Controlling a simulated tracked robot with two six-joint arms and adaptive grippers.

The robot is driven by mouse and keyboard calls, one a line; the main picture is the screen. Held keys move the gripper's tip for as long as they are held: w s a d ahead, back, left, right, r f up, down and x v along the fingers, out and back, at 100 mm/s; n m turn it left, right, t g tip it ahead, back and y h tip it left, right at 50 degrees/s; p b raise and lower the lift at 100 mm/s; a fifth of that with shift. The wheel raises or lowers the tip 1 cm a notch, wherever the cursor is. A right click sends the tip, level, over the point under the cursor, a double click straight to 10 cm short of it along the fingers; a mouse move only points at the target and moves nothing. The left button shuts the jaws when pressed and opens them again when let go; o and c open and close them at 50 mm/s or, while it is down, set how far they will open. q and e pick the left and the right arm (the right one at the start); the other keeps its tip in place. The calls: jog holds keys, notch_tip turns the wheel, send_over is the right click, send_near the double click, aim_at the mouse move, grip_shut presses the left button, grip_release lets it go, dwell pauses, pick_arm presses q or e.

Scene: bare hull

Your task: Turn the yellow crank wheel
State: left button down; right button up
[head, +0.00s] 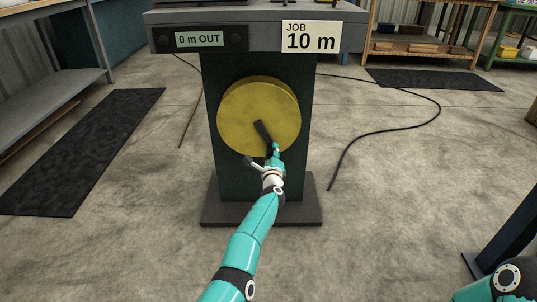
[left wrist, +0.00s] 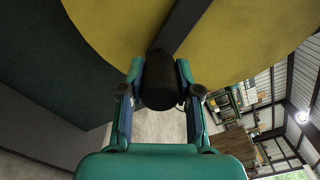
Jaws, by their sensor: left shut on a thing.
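The yellow crank wheel (head: 255,108) is mounted on the front of a dark green pedestal (head: 300,185). A dark crank arm (head: 262,132) runs from near its middle down and slightly right. My left gripper (head: 273,152) is at the lower right part of the wheel, at the end of the crank arm. In the left wrist view the wheel (left wrist: 110,25) fills the top, and the gripper's two fingers (left wrist: 158,85) are shut on the black handle (left wrist: 160,80) of the crank. My right gripper is not in view.
A sign (head: 200,39) on the pedestal top reads "0 m OUT", and a card (head: 310,37) reads "JOB 10 m". A dark mat (head: 85,145) lies at left, another at back right. Shelves stand farther back.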

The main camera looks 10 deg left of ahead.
pick_arm(q)
jog(key=shift+a+r, duration=0.4)
jog(key=shift+a, duration=0.1)
jog(key=c, duration=0.9)
grip_release()
jog(key=shift+d, duration=0.1)
jog(key=shift+o, duration=0.5)
jog(key=shift+w+d+f, duration=0.1)
jog(key=shift+d+f, duration=0.05)
jog(key=shift+d, duration=0.1)
jog(key=shift+f, duration=0.1)
